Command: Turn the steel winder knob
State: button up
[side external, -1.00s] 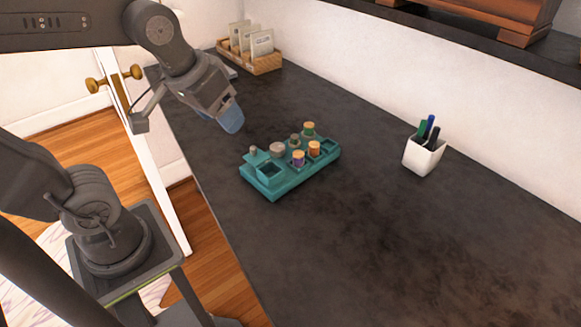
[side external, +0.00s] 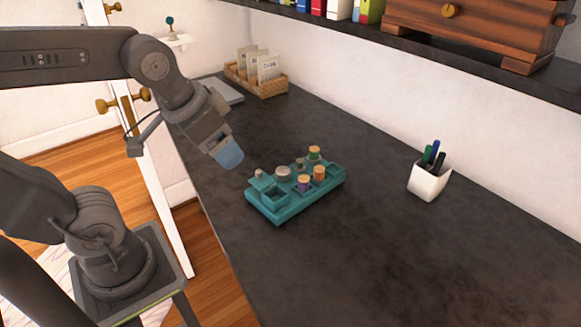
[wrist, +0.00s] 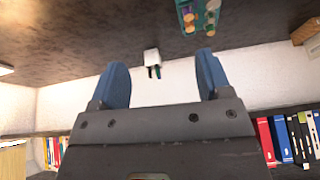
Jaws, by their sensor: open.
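A teal tray (side external: 310,198) sits on the dark counter in the side external view, holding several spools and small knob-like parts. A flat grey round piece (side external: 283,173) stands near its middle, and a small pale knob (side external: 259,173) tops its left end; I cannot tell which is the steel winder knob. In the wrist view, the blue fingers (wrist: 160,82) are spread and empty; the tray (wrist: 186,17) shows partly at the top.
A white pen cup (side external: 428,180) stands right of the tray. A wicker basket of packets (side external: 262,82) and a flat grey item (side external: 224,91) lie at the back left. A shelf with books and a wooden chest (side external: 480,30) runs along the wall. The counter's front right is clear.

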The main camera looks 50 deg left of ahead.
jog(key=w+a+m+g, duration=0.2)
jog(key=w+a, duration=0.1)
jog(key=w, duration=0.6)
jog(key=m+g, duration=0.3)
jog(key=m, duration=0.2)
send_over(283, 170)
notch_tip(283, 170, down, 12)
notch_tip(283, 170, down, 14)
jog(key=shift+r, duration=0.2)
jog(key=shift+c, duration=0.3)
jog(key=c, duration=0.9)
jog(key=shift+o, duration=0.2)
jog(key=shift+n, duration=0.5)
